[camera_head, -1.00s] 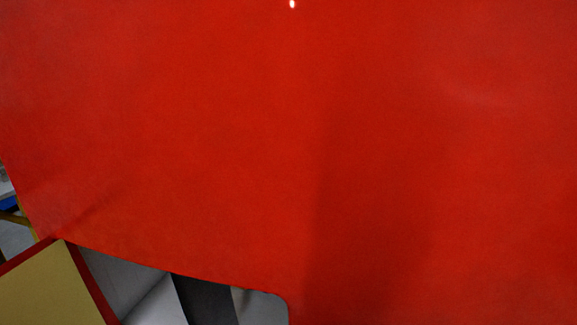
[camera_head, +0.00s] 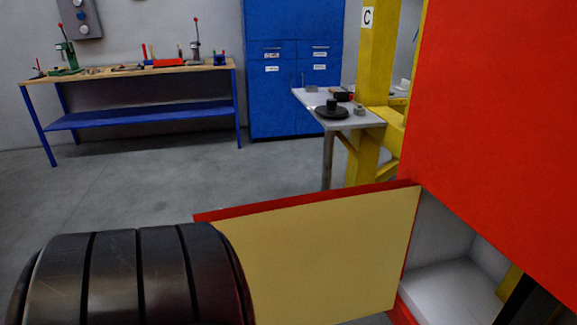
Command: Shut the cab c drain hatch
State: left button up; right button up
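The drain hatch (camera_head: 325,255) stands open in the lower middle of the head view. Its inner face is pale yellow and its edge is red. It joins the red nosecone (camera_head: 510,120) at its right side, beside a light grey opening (camera_head: 450,265). A yellow post behind carries a sign with the letter C (camera_head: 368,17). A black ribbed part of my arm covers the lower left and hides the hatch's lower left part. Neither gripper's fingers show.
A workbench (camera_head: 130,72) with tools and a blue cabinet (camera_head: 293,60) stand at the back wall. A small grey table (camera_head: 345,112) with dark items stands by the yellow post (camera_head: 375,60). Grey floor (camera_head: 180,190) is clear between the hatch and the workbench.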

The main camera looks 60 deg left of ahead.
aim_at(332, 257)
jog(key=k+j+z, duration=0.15)
jog(key=j, duration=0.3)
jog(key=k+j+z, duration=0.2)
jog(key=j, duration=0.25)
jog(key=k+j+z, duration=0.15)
jog(key=j, duration=0.3)
jog(key=k+j+z, duration=0.15)
jog(key=j, duration=0.25)
jog(key=k+j+z, duration=0.2)
jog(key=j, duration=0.2)
